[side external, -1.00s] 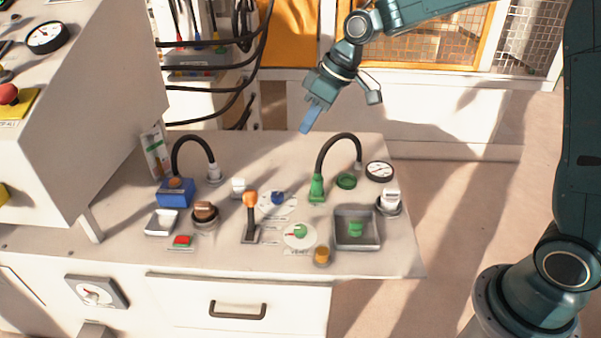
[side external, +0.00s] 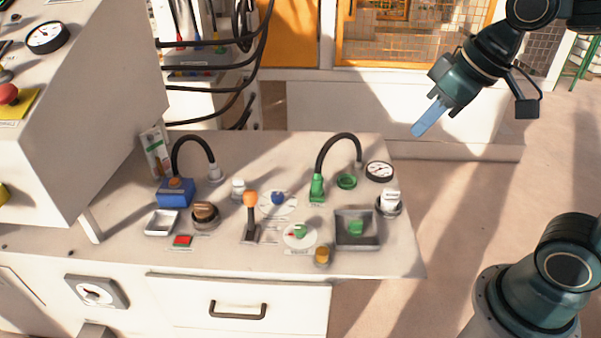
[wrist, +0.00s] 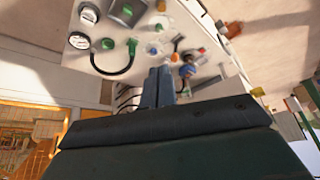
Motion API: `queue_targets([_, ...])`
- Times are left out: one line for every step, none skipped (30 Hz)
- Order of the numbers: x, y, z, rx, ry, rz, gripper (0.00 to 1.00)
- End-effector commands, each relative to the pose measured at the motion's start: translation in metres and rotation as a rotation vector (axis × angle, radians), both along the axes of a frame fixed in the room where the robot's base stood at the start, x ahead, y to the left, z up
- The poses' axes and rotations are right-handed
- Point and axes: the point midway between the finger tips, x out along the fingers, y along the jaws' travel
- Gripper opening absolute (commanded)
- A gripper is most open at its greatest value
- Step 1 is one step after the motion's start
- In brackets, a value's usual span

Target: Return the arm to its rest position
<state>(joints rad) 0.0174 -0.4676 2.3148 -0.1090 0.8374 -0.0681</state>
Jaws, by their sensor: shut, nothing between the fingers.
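My gripper (side external: 430,117) is in the air at the upper right of the side external view, beyond the right end of the workbench and apart from everything on it. Its blue fingers are shut with nothing between them and point down and left. In the wrist view the shut fingers (wrist: 158,87) show at the middle, with the bench upside down beyond them.
The workbench (side external: 290,262) carries a blue block (side external: 174,193), an orange-knobbed lever (side external: 251,215), a grey tray (side external: 345,241) with a green piece, a gauge (side external: 380,171) and black hoses (side external: 335,140).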

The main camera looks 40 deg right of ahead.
Motion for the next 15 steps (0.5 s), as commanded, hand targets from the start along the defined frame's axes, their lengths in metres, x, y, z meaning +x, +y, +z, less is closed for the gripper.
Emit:
queue_targets([-0.012, -0.002, 0.000, -0.001, -0.009, -0.018, 0.00])
queue_targets([-0.019, -0.003, -0.002, 0.000, -0.010, -0.030, 0.00])
queue_targets([-0.027, -0.005, -0.003, -0.001, -0.013, -0.046, 0.00])
queue_targets([-0.033, -0.006, -0.005, -0.001, -0.015, -0.056, 0.00])
queue_targets([-0.039, -0.007, -0.006, -0.001, -0.018, -0.068, 0.00])
queue_targets([-0.046, -0.009, -0.008, -0.001, -0.021, -0.082, 0.00])
queue_targets([-0.051, -0.010, -0.009, -0.001, -0.023, -0.093, 0.00])
queue_targets([-0.056, -0.011, -0.010, 0.000, -0.025, -0.101, 0.00])
queue_targets([-0.061, -0.013, -0.012, 0.000, -0.027, -0.112, 0.00])
queue_targets([-0.065, -0.013, -0.014, 0.001, -0.028, -0.119, 0.00])
queue_targets([-0.068, -0.014, -0.015, 0.001, -0.028, -0.126, 0.00])
queue_targets([-0.072, -0.015, -0.016, 0.001, -0.030, -0.133, 0.00])
queue_targets([-0.074, -0.015, -0.017, 0.002, -0.031, -0.137, 0.00])
queue_targets([-0.075, -0.016, -0.018, 0.002, -0.032, -0.142, 0.00])
queue_targets([-0.077, -0.016, -0.019, 0.003, -0.032, -0.145, 0.00])
